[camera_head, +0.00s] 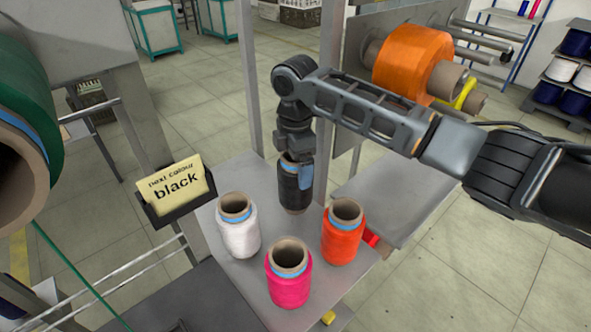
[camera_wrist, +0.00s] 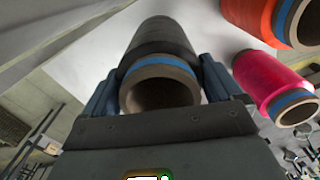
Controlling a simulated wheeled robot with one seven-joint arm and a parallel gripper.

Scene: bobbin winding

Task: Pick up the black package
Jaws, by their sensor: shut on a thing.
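The black package (camera_head: 294,190) is a bobbin of black yarn on a brown tube with a blue band. It stands upright at the back of the small grey table (camera_head: 254,288). My gripper (camera_head: 296,168) comes down on it from above and is shut on its upper part. In the wrist view the black package (camera_wrist: 160,45) sits between the two blue-grey fingers of my gripper (camera_wrist: 160,90), with its tube mouth facing the camera. I cannot tell whether its base touches the table.
White (camera_head: 239,228), pink (camera_head: 289,275) and orange (camera_head: 342,232) bobbins stand on the table in front of the black one. A card (camera_head: 175,187) reading "next colour black" stands at the left. Metal posts (camera_head: 249,75) rise behind, and a large orange roll (camera_head: 411,60) hangs behind my arm.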

